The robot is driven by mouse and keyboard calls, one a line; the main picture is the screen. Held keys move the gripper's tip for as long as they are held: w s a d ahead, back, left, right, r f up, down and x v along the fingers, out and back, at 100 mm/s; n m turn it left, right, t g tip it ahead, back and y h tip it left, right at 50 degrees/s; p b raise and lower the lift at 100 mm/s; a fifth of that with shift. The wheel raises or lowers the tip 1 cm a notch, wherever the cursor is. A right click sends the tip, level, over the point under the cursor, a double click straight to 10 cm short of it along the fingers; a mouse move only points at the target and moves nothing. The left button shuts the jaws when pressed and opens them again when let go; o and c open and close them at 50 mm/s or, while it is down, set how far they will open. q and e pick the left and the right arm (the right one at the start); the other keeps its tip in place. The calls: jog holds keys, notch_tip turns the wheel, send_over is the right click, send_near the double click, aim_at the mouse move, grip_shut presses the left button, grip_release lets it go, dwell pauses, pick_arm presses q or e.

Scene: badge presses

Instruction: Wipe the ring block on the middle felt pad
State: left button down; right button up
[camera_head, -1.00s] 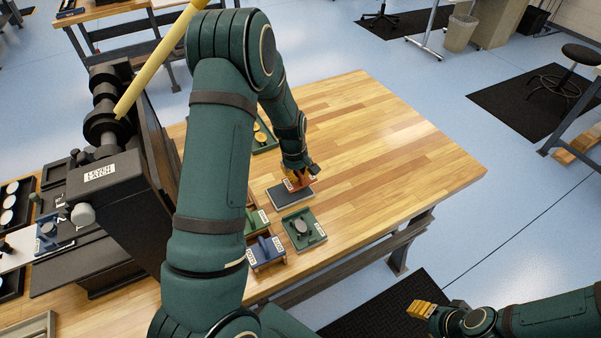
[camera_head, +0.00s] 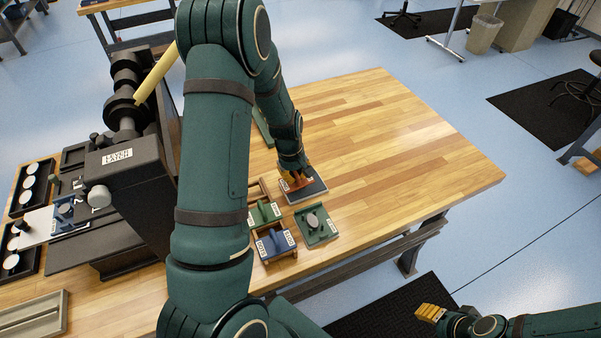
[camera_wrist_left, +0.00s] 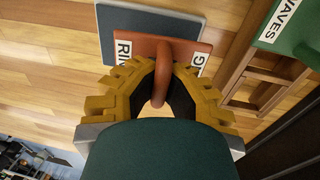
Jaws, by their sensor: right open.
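The ring block is an orange-red slab (camera_head: 302,183) with white labels and a looped handle. It also shows in the left wrist view (camera_wrist_left: 188,50), overlapping one edge of the dark grey felt pad (camera_head: 312,193). The pad also shows in the left wrist view (camera_wrist_left: 118,20). My left gripper (camera_head: 290,176) points down at the block. In the left wrist view its yellow fingers (camera_wrist_left: 160,75) are closed on both sides of the handle. The block's underside is hidden, so its contact with the pad cannot be seen. My right gripper (camera_head: 431,312) is empty, away beyond the table's front edge.
A wooden rack (camera_head: 257,190) holds a green block (camera_head: 265,213) and a blue block (camera_head: 274,243) near the pad. A dark press (camera_head: 140,185) stands at left. The table's right side (camera_head: 400,140) is clear.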

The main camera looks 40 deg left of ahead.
pick_arm(q)
jog(key=shift+s+a, duration=0.2)
jog(key=shift+s, duration=0.2)
jog(key=shift+w, duration=0.1)
jog(key=shift+w+d+p, duration=0.1)
jog(key=shift+w+d, duration=0.45)
jog(key=shift+w, duration=0.5)
jog(key=shift+w+d+p, duration=0.15)
jog(key=shift+w+d, duration=0.4)
jog(key=shift+w, duration=0.45)
jog(key=shift+w+d+p, duration=0.1)
jog(key=shift+w+d, duration=0.45)
jog(key=shift+w, duration=0.5)
jog(key=shift+s+a+b, duration=0.15)
jog(key=shift+s+a, duration=0.4)
jog(key=shift+s, duration=0.5)
jog(key=shift+s+a+b, duration=0.1)
jog(key=shift+s+a, duration=0.45)
jog(key=shift+s, duration=0.55)
jog(key=shift+s+a+b, duration=0.15)
jog(key=shift+s+a, duration=0.4)
jog(key=shift+s, duration=0.5)
jog(key=shift+w+r+p, duration=0.1)
jog(key=shift+r+p, duration=1.8)
jog(key=shift+r, duration=1.6)
